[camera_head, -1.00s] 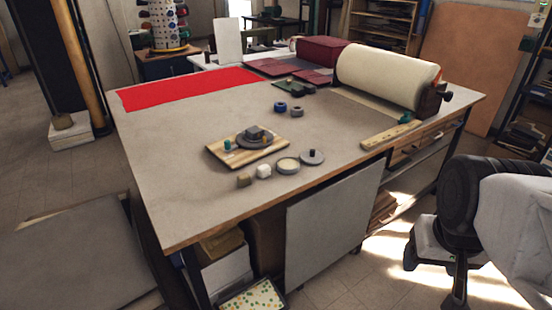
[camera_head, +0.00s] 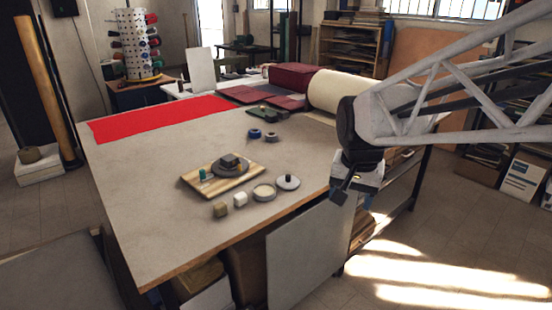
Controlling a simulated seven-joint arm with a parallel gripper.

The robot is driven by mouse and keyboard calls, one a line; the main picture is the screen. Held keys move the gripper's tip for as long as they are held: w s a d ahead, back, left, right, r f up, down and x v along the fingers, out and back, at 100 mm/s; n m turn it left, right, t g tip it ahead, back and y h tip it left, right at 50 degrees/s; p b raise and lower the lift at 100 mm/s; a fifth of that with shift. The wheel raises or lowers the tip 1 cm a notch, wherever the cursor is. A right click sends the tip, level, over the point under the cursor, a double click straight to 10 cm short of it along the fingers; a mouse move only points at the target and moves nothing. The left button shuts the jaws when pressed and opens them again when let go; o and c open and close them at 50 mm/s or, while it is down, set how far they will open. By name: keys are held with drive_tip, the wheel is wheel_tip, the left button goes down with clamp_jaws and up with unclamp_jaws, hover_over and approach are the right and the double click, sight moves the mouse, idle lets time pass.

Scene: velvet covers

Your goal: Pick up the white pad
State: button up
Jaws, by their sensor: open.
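A small white block-like pad (camera_head: 240,198) sits on the grey table top near its front edge. It stands between a tan block (camera_head: 220,210) on its left and a shallow round dish (camera_head: 264,192) on its right. My gripper (camera_head: 340,194) is open at the table's right front edge, to the right of the pad and apart from it. Its fingers are small and dark, and nothing shows between them. The pad is in full view.
A grey disc with a dark knob (camera_head: 288,182) lies between the dish and my gripper. A wooden board (camera_head: 245,189) bearing dark pieces and a green-topped item lies behind the pad. Red cloth (camera_head: 160,118) and a cream roll (camera_head: 335,90) lie farther back. The left table top is clear.

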drive_tip(key=w+a+f+m, duration=0.3)
drive_tip(key=w+a+f, duration=0.1)
drive_tip(key=w+a, duration=1.05)
drive_tip(key=m+g, duration=0.2)
hover_over(240, 195)
drive_tip(key=f, duration=1.1)
drive_tip(key=shift+s+d+f, duration=0.1)
drive_tip(key=shift+d+f, duration=0.2)
drive_tip(key=shift+a+f+m, duration=0.2)
drive_tip(key=shift+a+m, duration=0.1)
drive_tip(key=shift+f, duration=0.1)
drive_tip(key=shift+f, duration=1.25)
drive_tip(key=shift+f, duration=0.1)
drive_tip(key=shift+f, duration=2.45)
